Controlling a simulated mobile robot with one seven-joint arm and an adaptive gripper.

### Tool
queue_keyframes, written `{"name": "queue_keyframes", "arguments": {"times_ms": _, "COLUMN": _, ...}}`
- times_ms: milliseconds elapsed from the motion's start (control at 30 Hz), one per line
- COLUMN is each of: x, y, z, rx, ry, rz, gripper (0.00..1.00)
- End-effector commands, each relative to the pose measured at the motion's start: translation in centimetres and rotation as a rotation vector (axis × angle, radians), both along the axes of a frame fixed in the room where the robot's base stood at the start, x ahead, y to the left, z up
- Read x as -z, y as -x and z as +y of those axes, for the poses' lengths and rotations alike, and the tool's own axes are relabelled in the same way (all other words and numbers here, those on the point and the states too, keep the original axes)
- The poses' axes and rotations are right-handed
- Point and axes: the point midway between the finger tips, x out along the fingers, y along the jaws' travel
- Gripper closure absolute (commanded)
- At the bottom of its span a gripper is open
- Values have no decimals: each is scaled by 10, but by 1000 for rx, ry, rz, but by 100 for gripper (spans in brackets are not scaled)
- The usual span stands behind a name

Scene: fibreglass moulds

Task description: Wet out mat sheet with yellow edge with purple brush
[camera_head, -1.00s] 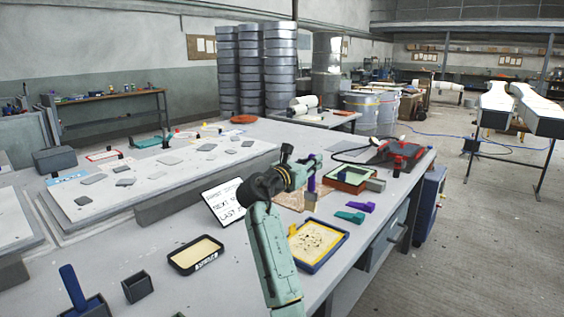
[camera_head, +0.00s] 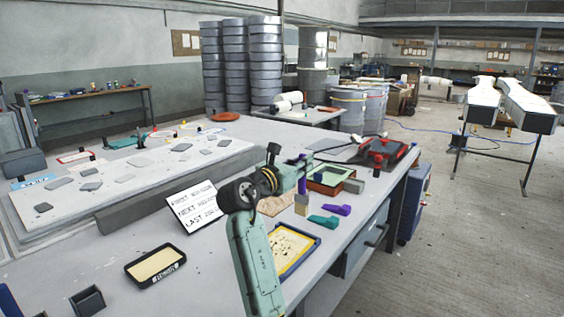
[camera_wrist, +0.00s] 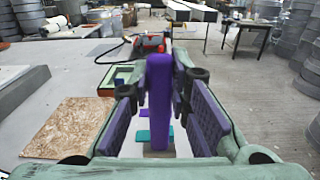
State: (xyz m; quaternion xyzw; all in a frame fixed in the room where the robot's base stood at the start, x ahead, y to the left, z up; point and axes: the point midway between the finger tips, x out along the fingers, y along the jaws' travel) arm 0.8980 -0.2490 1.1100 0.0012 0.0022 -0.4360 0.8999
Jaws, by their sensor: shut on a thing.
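My gripper (camera_head: 303,172) is shut on the purple brush (camera_wrist: 158,95), whose handle stands upright between the two finger pads in the wrist view. In the head view the purple handle shows above my gripper, and a tan block-like end shows below it, over the bench. A cream sheet with dark specks and a yellow edge (camera_head: 287,249) lies in a blue-rimmed tray (camera_head: 316,249) at the bench's front edge. My arm hides part of the tray's left side. The brush is behind this tray, apart from it.
Purple (camera_head: 337,209) and teal (camera_head: 323,222) wedges lie right of the brush. A red-brown framed tray with green inside (camera_head: 328,180) stands behind. A black tray with a cream inside (camera_head: 155,264), a lettered sign (camera_head: 193,206) and a chipboard piece (camera_wrist: 68,128) are also on the bench.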

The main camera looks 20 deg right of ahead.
Motion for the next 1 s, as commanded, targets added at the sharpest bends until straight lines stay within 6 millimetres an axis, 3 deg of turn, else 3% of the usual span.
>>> {"name": "queue_keyframes", "arguments": {"times_ms": 267, "x": 8, "y": 4, "z": -6, "rx": 10, "ry": 0, "rz": 1, "gripper": 100}}
{"name": "queue_keyframes", "arguments": {"times_ms": 633, "x": 48, "y": 4, "z": -5, "rx": 9, "ry": 1, "rz": 1, "gripper": 100}}
{"name": "queue_keyframes", "arguments": {"times_ms": 1000, "x": 50, "y": 4, "z": -5, "rx": 9, "ry": 1, "rz": -1, "gripper": 100}}
